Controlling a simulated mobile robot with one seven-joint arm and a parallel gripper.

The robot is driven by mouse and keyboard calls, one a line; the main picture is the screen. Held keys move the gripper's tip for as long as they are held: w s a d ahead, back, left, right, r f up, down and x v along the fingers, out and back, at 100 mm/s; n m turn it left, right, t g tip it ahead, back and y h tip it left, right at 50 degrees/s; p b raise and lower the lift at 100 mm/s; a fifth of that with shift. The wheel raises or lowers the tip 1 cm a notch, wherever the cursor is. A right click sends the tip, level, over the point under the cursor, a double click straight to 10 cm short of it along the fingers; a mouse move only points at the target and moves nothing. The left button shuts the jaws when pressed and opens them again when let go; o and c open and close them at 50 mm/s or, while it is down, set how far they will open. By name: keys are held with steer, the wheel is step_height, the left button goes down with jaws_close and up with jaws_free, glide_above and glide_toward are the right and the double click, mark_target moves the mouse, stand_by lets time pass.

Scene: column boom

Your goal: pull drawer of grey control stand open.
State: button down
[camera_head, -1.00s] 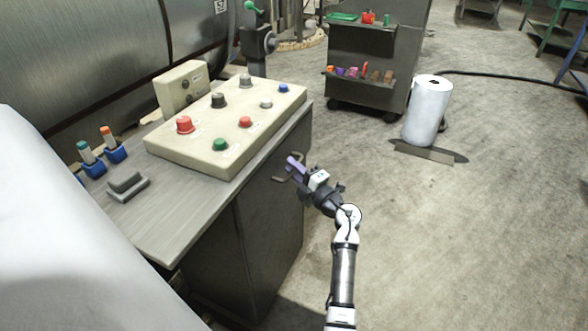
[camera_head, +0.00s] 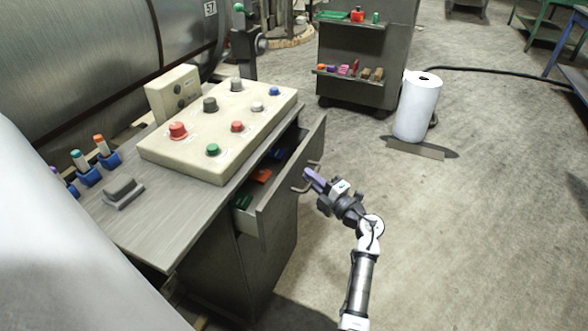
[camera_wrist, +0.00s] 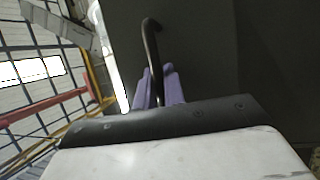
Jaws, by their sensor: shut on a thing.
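The grey control stand (camera_head: 262,268) stands left of my arm, with a cream button panel (camera_head: 218,132) on its top. Its drawer (camera_head: 292,182) is pulled partway out, and red, green and blue things show inside. My gripper (camera_head: 308,176) has purple fingers and is shut on the drawer's bar handle (camera_head: 313,164). In the wrist view the dark curved handle (camera_wrist: 152,50) runs between the two purple fingertips, in front of the dark drawer face (camera_wrist: 205,50). The inner part of the drawer is hidden under the stand's top.
A dark tool cart (camera_head: 365,60) stands at the back, with a white roll (camera_head: 416,108) on a base to its right. A black hose (camera_head: 500,71) runs across the floor behind. The floor right of my arm is clear.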

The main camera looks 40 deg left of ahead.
steer(key=w+d, duration=0.3)
steer(key=d, duration=1.2)
steer(key=shift+w+d+p, duration=0.15)
steer(key=shift+w+p, duration=0.15)
steer(key=shift+p, duration=0.05)
steer(key=c, duration=1.8)
jaws_free()
steer(key=shift+d, duration=0.15)
steer(key=b+v, duration=0.3)
steer(key=v, duration=1)
steer(key=shift+s+d, duration=0.1)
steer(key=shift+d, duration=0.2)
